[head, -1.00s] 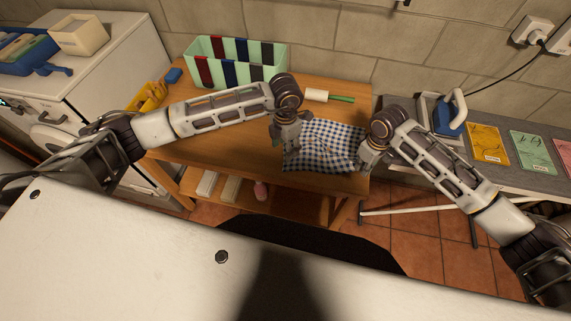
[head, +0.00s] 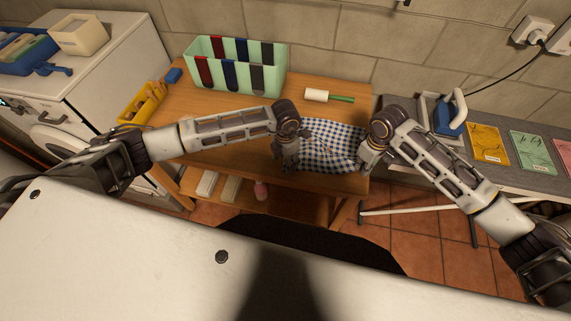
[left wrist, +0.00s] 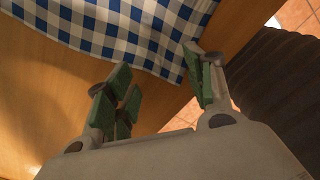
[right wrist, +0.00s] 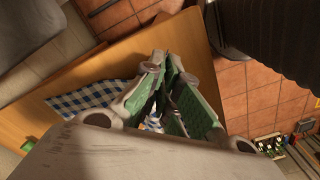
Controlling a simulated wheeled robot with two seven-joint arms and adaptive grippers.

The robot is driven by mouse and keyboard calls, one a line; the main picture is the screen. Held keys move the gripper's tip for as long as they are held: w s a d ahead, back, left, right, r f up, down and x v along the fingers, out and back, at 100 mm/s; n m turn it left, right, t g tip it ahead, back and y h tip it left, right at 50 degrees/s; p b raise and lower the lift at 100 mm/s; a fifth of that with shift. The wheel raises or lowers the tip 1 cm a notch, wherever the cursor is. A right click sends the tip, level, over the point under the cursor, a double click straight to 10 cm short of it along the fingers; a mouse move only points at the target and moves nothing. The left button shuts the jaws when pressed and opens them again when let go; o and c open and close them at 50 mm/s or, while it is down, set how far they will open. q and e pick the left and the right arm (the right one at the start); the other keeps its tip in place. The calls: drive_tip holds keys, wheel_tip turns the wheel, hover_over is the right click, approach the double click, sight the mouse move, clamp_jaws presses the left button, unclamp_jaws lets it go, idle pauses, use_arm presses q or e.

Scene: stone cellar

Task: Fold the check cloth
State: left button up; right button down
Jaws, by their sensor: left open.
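The blue-and-white check cloth (head: 330,145) lies at the right end of the wooden table, with some wrinkles; its near left part is partly hidden by my left gripper. My left gripper (head: 287,165) is at the near left of the cloth. In the left wrist view its fingers (left wrist: 160,88) are apart and empty, with a cloth corner (left wrist: 172,66) just beyond and between them. My right gripper (head: 364,168) is at the near right corner. In the right wrist view its fingers (right wrist: 164,65) converge, and a bit of cloth (right wrist: 153,122) shows between them.
A lint roller (head: 328,97) lies behind the cloth, and a yellow caddy (head: 142,104) is at the left. A grey ironing board (head: 510,150) with an iron (head: 448,115) stands right of the wooden table (head: 215,160).

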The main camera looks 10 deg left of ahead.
use_arm(q)
drive_tip(key=shift+f, duration=0.3)
drive_tip(key=shift+f, duration=0.15)
idle(0.3)
drive_tip(key=shift+s+a+f, duration=0.1)
drive_tip(key=shift+s+f, duration=0.05)
drive_tip(key=shift+s, duration=0.05)
clamp_jaws()
idle(0.4)
drive_tip(key=shift+w+r, duration=0.2)
drive_tip(key=shift+r, duration=2.45)
